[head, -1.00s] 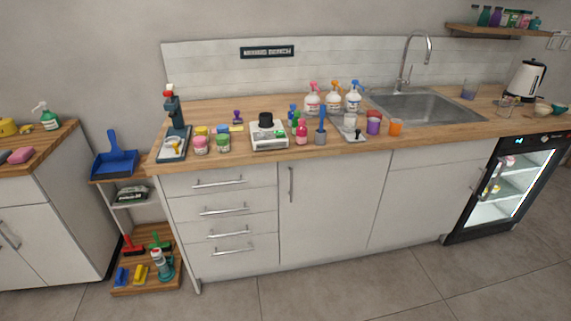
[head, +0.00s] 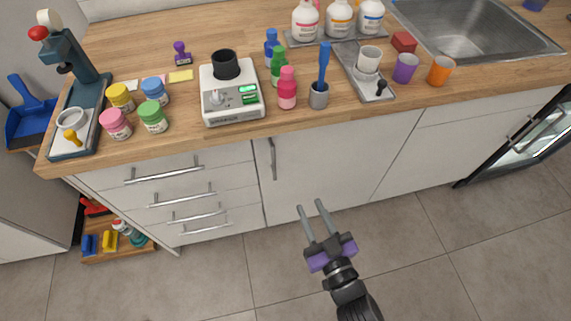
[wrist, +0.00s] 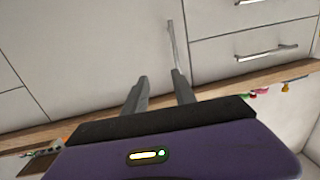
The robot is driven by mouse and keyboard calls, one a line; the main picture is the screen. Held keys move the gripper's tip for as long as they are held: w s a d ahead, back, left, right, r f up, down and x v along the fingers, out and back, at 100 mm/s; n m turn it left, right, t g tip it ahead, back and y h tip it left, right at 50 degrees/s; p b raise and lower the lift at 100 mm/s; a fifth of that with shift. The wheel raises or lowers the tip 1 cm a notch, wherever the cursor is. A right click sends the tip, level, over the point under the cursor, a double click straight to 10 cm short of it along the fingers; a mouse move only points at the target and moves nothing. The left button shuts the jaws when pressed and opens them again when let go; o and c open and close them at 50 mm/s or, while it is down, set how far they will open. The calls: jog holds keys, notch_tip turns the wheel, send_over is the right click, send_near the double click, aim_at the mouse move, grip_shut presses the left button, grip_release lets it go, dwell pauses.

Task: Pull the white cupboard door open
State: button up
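The white cupboard door (head: 330,170) is shut, in the middle of the counter front, right of the drawers. Its vertical metal handle (head: 273,158) is near the door's upper left edge. In the head view my gripper (head: 309,207) is open and empty, in front of the door, lower and to the right of the handle. In the wrist view the handle (wrist: 172,47) stands just beyond the two fingers (wrist: 159,86), nearer the right finger. The fingers look apart from the handle.
Drawers with horizontal handles (head: 163,175) lie left of the door. Bottles, cups and a small scale (head: 231,98) stand on the wooden worktop above. A glass-door fridge (head: 520,135) is at the right. The tiled floor (head: 220,280) in front is clear.

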jog(key=y, duration=0.1)
send_near(275, 165)
jog(key=x, duration=0.4)
jog(key=shift+n, duration=0.4)
jog(key=shift+b+x, duration=0.7)
jog(key=shift+x, duration=2.6)
jog(key=shift+r, duration=0.1)
grip_shut()
